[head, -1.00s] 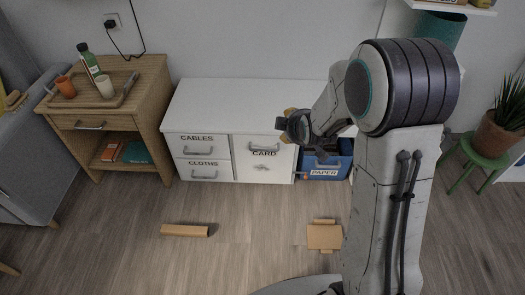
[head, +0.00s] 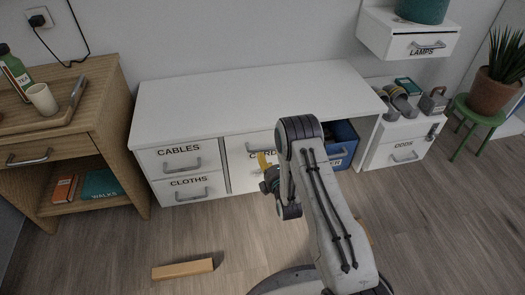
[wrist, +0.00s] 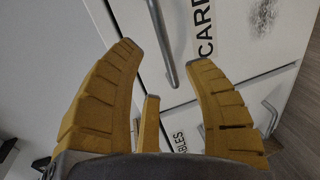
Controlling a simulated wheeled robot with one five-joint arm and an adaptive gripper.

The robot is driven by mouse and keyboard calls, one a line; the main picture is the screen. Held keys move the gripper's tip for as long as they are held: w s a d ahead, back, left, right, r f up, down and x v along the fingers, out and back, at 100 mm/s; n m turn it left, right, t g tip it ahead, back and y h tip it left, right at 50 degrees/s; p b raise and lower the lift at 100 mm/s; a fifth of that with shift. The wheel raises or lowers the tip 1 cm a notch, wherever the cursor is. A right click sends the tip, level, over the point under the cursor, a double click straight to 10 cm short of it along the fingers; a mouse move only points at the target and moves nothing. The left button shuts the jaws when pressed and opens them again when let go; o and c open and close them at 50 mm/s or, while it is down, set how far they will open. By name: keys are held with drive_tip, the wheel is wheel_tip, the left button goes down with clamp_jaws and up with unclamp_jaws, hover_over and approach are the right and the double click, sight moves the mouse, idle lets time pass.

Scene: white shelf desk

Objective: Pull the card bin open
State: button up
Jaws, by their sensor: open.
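The card bin (head: 240,172) is the white front in the middle of the low white unit, right of the two stacked drawers. It looks shut. My arm hides part of its front and label. My gripper (head: 267,172) is in front of it. In the wrist view, my gripper (wrist: 165,54) is open, with yellow fingers spread. The card bin's grey bar handle (wrist: 162,40) shows between the fingertips, beside the CARD label (wrist: 204,28). I cannot tell whether the fingertips reach around the handle or stop short of it.
The cables drawer (head: 179,160) and cloths drawer (head: 187,189) are shut at the left. A blue paper bin (head: 344,141) stands right of the card bin, partly behind my arm. A cardboard piece (head: 183,269) lies on the floor in front. A wooden side table (head: 105,100) stands left.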

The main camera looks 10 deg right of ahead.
sight(266, 149)
drive_tip(key=shift+w+f, duration=0.25)
drive_tip(key=shift+f, duration=0.1)
drive_tip(key=shift+b+x, duration=1.55)
drive_tip(key=shift+x, duration=1.8)
drive_tip(key=shift+r, duration=0.15)
clamp_jaws()
